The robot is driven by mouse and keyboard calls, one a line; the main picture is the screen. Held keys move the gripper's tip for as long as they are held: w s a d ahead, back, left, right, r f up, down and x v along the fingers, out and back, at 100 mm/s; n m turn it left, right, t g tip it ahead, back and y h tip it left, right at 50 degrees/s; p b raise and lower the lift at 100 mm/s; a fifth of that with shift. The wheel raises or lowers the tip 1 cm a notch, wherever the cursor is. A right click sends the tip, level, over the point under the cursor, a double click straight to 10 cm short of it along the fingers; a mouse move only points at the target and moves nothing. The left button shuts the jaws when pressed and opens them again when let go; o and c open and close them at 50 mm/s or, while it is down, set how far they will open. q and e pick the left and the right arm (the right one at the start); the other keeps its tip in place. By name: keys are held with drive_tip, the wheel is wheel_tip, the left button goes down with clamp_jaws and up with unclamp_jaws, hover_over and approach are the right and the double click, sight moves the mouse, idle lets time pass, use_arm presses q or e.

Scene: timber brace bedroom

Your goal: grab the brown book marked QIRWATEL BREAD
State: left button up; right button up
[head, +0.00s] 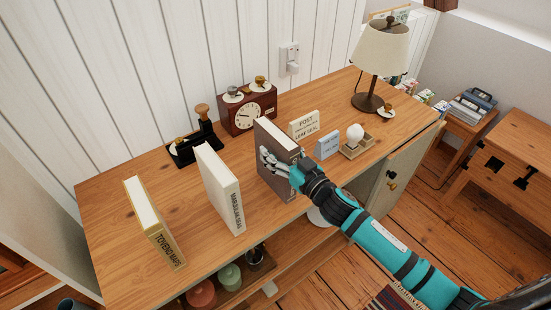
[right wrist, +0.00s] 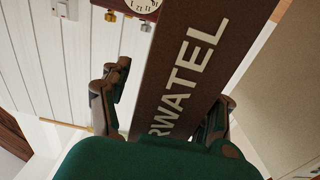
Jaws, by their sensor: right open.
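The brown book (head: 273,188) stands upright on the wooden desk, third in the row of books from the left. In the right wrist view its brown spine (right wrist: 195,60) shows the pale letters "RWATEL"; the rest of the title is out of sight. My right gripper (head: 281,163) is at the book's near edge and covers part of it. In the wrist view its open fingers (right wrist: 178,82) lie on either side of the spine. I cannot tell whether they touch the covers. My left gripper is not in view.
A white-grey book (head: 238,207) and a yellow-edged book (head: 164,246) stand to the left. A red-brown clock (head: 248,112) is behind. A cream "POST" box (head: 304,124), a blue-grey card (head: 327,145) and a lamp (head: 370,102) are right. Bare desk separates the books.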

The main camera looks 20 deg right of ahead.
drive_tip(key=shift+w+a, duration=0.1)
drive_tip(key=shift+w, duration=0.15)
clamp_jaws()
drive_tip(key=shift+r, duration=0.15)
idle(0.4)
